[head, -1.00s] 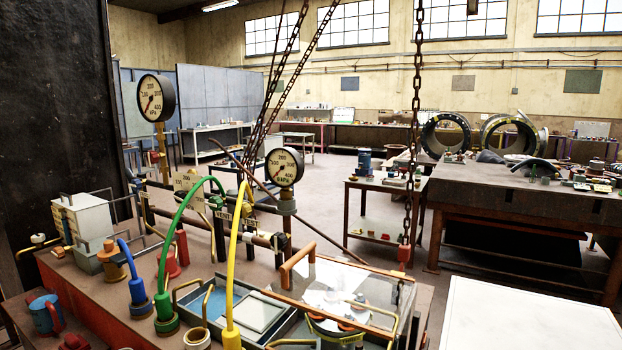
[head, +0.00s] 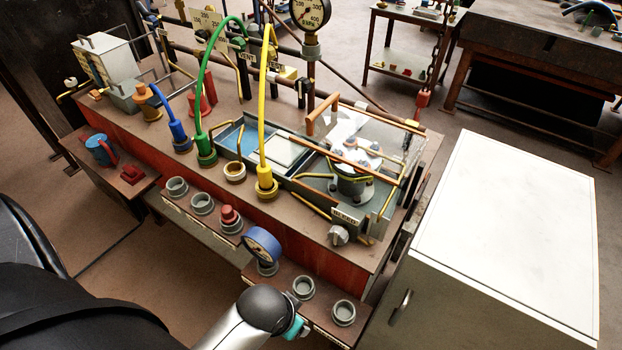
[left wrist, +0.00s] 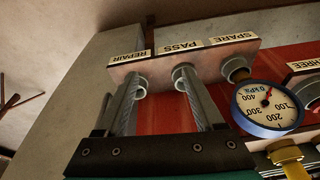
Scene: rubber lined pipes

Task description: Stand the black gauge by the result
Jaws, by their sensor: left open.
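A black-rimmed gauge (head: 312,14) sits on the post behind the bench, cut off by the top edge in the head view. A blue-rimmed gauge (head: 262,245) stands in the left socket of the low front shelf; it also shows in the left wrist view (left wrist: 268,107), at the SPARE socket. The PASS socket (head: 303,287) and the REPAIR socket (head: 343,312) are empty. My left gripper (left wrist: 160,90) is open and empty, its fingers pointing toward the shelf's PASS and REPAIR sockets. In the head view its fingers are hidden behind my wrist. My right gripper is out of view.
Green, yellow and blue hoses (head: 263,115) arch over the bench. A clear-sided tank (head: 385,205) stands at its right end. A red plug (head: 229,214) sits in another socket row. A white-topped cabinet (head: 515,235) stands to the right. A chain (head: 438,60) hangs behind the tank.

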